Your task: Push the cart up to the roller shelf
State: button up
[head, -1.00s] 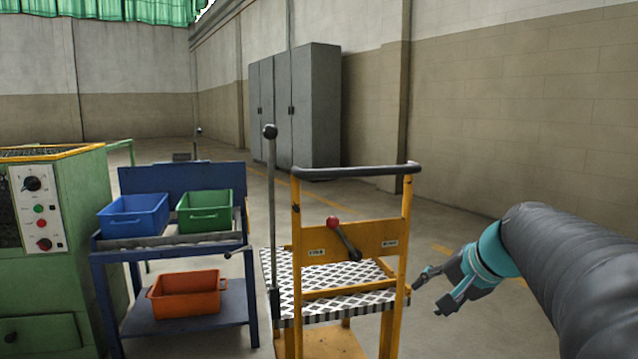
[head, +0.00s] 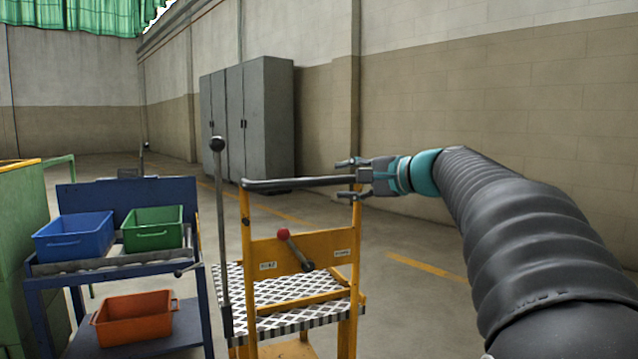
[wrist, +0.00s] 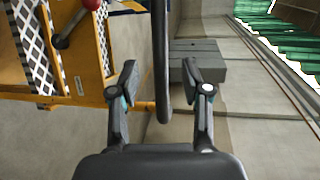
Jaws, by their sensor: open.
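The yellow cart (head: 300,249) stands ahead of me, with a checker-plate deck (head: 232,286), a red-knobbed lever and a black handlebar (head: 290,183) across its top. My gripper (head: 344,178) is at the right end of the handlebar. In the wrist view, the handlebar (wrist: 161,60) runs between the two open fingers of my gripper (wrist: 158,82), with a gap visible on both sides. The roller shelf, a blue frame (head: 130,200) holding bins, stands to the left of the cart.
Blue (head: 74,238) and green (head: 153,229) bins sit on the shelf's upper level, and an orange bin (head: 134,318) below. A tall lever with a black knob (head: 217,144) stands between shelf and cart. Grey cabinets (head: 265,120) stand behind. The floor right of the cart is open.

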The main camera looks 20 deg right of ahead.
aim_at(324, 182)
jog(key=x, duration=0.8)
jog(key=shift+a, duration=0.1)
grip_shut()
